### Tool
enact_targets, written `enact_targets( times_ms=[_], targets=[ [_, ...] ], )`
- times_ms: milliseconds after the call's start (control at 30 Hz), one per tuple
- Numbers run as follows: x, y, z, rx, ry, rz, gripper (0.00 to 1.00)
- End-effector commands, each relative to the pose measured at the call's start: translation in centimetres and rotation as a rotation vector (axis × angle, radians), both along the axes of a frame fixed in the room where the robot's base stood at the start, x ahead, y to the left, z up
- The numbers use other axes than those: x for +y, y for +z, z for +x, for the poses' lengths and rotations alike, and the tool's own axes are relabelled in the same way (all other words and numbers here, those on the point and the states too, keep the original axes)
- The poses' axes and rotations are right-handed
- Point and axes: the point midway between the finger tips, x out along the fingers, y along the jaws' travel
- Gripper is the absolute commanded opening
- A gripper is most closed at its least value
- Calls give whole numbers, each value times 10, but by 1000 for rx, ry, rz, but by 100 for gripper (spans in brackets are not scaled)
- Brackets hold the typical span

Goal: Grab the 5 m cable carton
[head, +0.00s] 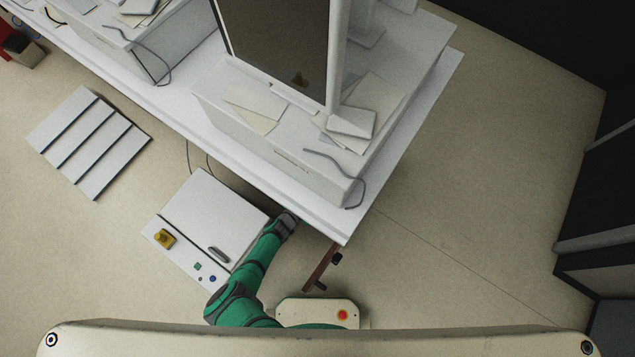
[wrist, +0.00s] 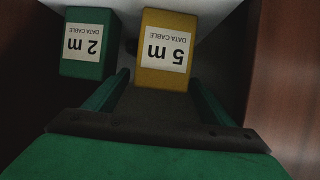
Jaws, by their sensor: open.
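The 5 m cable carton (wrist: 152,80) is yellow-brown with a white label that reads "5 m DATA CABLE" upside down, in the upper middle of the wrist view. A green carton (wrist: 101,68) labelled "2 m DATA CABLE" stands to its left with a narrow dark gap between them. My gripper (wrist: 160,80) is open, its two green fingers pointing at the yellow carton, one towards each side. I cannot tell how far the carton is between the fingers. In the head view my green arm reaches to the counter's edge, and the gripper and cartons are hidden under it.
Dark reddish-brown panels (wrist: 285,80) flank the space in the wrist view. In the head view, the white counter (head: 420,105) carries a till screen (head: 277,50) and papers. A white box with buttons (head: 215,215) stands left of my arm. Floor is clear at right.

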Motion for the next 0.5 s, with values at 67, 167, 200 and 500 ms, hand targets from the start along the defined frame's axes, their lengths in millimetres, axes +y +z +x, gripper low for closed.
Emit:
enact_targets(
  times_ms=[67, 167, 200, 500],
  targets=[
    [0, 0, 0, 0, 0, 0, 77],
    [0, 0, 0, 0, 0, 0, 53],
    [0, 0, 0, 0, 0, 0, 43],
    [0, 0, 0, 0, -1, 0, 30]
  ],
)
